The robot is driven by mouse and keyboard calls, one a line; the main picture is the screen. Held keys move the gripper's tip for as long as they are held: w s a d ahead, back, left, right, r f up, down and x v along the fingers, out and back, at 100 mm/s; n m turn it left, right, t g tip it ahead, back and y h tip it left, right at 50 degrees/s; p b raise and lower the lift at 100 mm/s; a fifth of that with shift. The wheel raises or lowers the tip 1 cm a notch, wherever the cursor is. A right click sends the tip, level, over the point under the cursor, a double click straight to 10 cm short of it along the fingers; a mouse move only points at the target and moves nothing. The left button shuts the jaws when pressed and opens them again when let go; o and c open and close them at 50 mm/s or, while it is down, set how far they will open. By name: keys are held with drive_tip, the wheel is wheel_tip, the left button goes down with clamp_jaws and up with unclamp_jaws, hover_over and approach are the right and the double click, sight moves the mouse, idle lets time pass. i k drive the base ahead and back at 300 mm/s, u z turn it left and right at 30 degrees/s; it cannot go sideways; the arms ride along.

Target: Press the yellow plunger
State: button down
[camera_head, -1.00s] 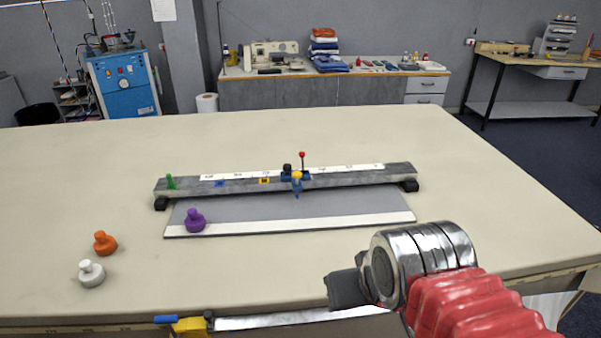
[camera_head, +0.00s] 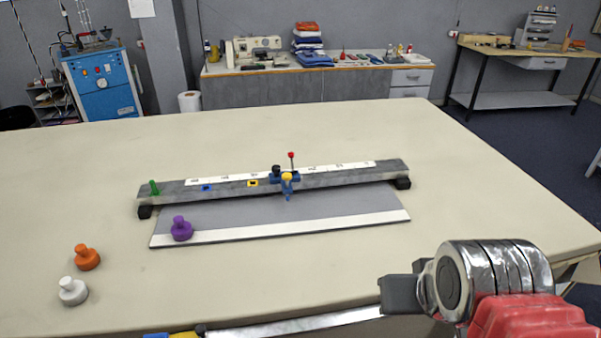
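The yellow plunger (camera_head: 287,176) is a small yellow knob on the front of the blue carriage (camera_head: 284,187). The carriage sits on a long grey rail (camera_head: 340,178) with a white scale, right of the rail's middle. A thin stem with a red ball (camera_head: 291,155) rises behind the plunger. My gripper (camera_head: 399,294) shows as dark grey parts at the lower right, at the table's front edge, well apart from the plunger. Its fingertips cannot be made out, so I cannot tell if it is open or shut.
A purple knob (camera_head: 181,229) stands on the grey board (camera_head: 300,212) in front of the rail. An orange knob (camera_head: 87,257) and a white knob (camera_head: 73,291) stand on the table at left. A green peg (camera_head: 154,187) marks the rail's left end. The cloth table (camera_head: 330,270) is clear between gripper and board.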

sight(287, 177)
drive_tip(key=z, duration=0.05)
drive_tip(key=k, duration=1.05)
drive_tip(key=u, duration=0.4)
drive_tip(key=i, duration=1)
drive_tip(key=u, duration=0.05)
